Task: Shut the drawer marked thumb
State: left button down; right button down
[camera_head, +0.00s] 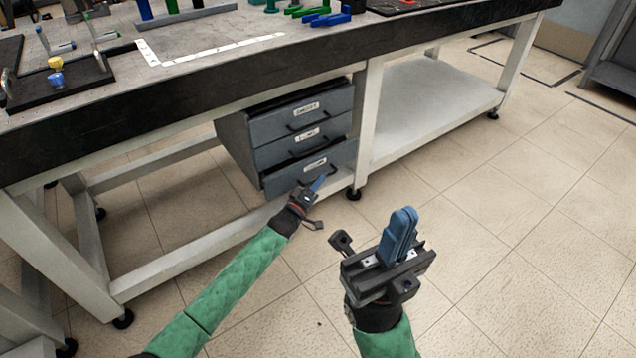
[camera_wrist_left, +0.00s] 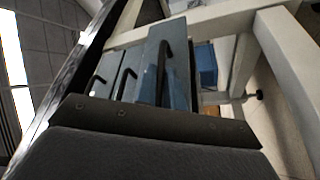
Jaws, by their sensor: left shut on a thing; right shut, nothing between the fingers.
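A grey cabinet (camera_head: 235,140) with three stacked drawers hangs under the workbench. Each drawer has a white label and a dark bar handle; the lettering is too small to read surely. The bottom drawer (camera_head: 285,183) juts out a little past the drawers above. In the left wrist view, the drawer fronts (camera_wrist_left: 150,62) show sideways with their handles. My left gripper (camera_head: 319,184) is at the bottom drawer's front, shut on its handle, with the fingers partly covering it. My right gripper (camera_head: 404,222) is shut and empty, held up over the floor to the right.
The workbench (camera_head: 110,125) runs across above the cabinet, with a white leg (camera_head: 366,130) just right of the drawers. Pegs, clips and a dark tray (camera_head: 85,85) lie on its top. The tiled floor (camera_head: 510,220) is clear in front and to the right.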

aim_at(311, 175)
pick_arm(q)
jog(key=w+a, duration=0.2)
jog(key=w, duration=0.1)
jog(key=shift+w+a, duration=0.1)
jog(key=shift+a, duration=0.05)
jog(key=shift+w+a, duration=0.25)
jog(key=c, duration=1.5)
grip_release()
jog(key=shift+p+v, duration=0.9)
jog(key=shift+v, duration=2.95)
